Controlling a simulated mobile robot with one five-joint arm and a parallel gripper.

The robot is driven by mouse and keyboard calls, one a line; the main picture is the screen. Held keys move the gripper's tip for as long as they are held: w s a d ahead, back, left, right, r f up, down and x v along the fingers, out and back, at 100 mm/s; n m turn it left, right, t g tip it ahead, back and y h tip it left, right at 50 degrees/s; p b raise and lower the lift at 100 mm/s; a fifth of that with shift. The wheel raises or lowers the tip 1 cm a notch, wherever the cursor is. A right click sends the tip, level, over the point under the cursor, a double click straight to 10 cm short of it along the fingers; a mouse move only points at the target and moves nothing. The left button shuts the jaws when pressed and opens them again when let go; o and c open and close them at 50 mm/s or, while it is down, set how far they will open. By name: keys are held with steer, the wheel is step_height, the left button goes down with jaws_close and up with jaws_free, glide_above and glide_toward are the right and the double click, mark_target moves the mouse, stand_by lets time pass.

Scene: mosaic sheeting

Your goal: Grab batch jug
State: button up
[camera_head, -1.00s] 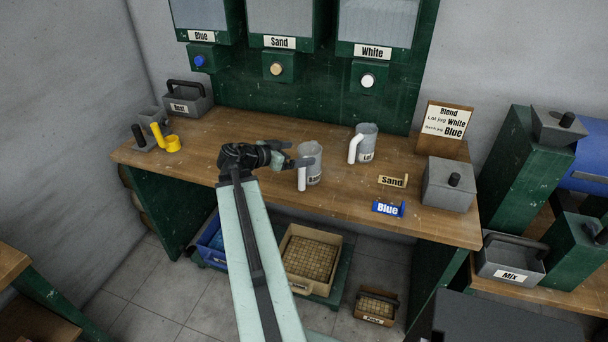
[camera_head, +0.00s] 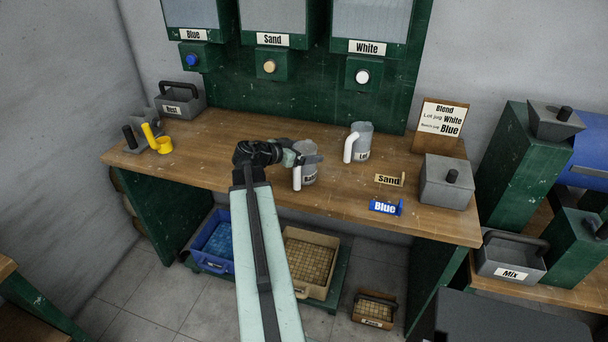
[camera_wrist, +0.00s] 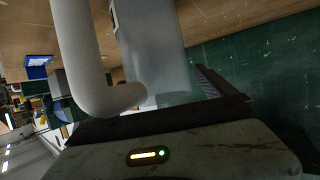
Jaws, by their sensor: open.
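The batch jug (camera_head: 309,177) is a grey jug with a white handle and a partly hidden label starting "Ba". It stands upright on the wooden bench. My gripper (camera_head: 311,159) is open at its upper part, with a dark finger across the rim area. In the wrist view the batch jug's grey body (camera_wrist: 152,45) and white handle (camera_wrist: 82,45) fill the near space ahead of the jaws. A dark finger lies to the right of the body; the other finger is not clear. A similar lot jug (camera_head: 362,143) stands behind to the right.
Blue (camera_head: 386,207) and Sand (camera_head: 389,180) tags lie right of the jugs. A grey lidded box (camera_head: 444,186) and the Blend sign (camera_head: 441,120) stand at the right end. Green dispenser panel rises behind.

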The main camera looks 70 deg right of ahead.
steer(key=shift+a, duration=0.1)
jaws_close()
step_height(320, 180, up, 10)
steer(key=p, duration=1)
